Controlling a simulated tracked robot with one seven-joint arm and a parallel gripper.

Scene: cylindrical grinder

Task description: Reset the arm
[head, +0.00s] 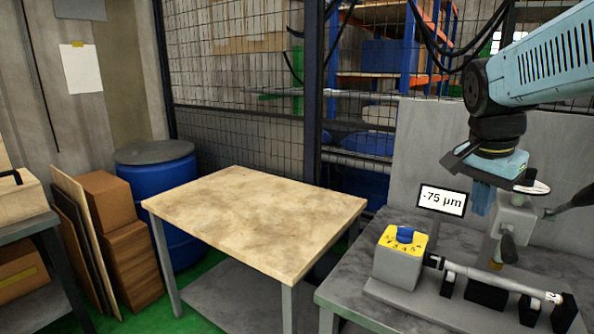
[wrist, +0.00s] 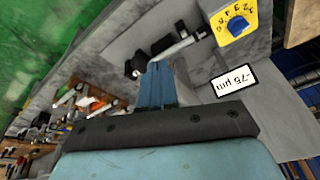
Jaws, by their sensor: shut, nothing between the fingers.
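My gripper (head: 481,200) hangs from the light blue arm at the upper right of the head view, above the grinder bench. Its blue fingers are together with nothing between them, and they also show in the wrist view (wrist: 157,75). Below it is the cylindrical grinder (head: 470,275), with a grey box that has a yellow dial plate and blue knob (head: 404,234) at its left end. The dial also shows in the wrist view (wrist: 237,25). A horizontal cylindrical workpiece (head: 490,278) lies along the grinder. A sign reading -75 µm (head: 442,201) stands behind the dial.
A bare wooden-topped table (head: 255,215) stands left of the grinder bench (head: 345,290). A blue drum (head: 160,195) and brown boxes (head: 130,260) stand further left. A mesh fence (head: 235,100) runs behind. In the wrist view, tools (wrist: 70,105) lie at the left.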

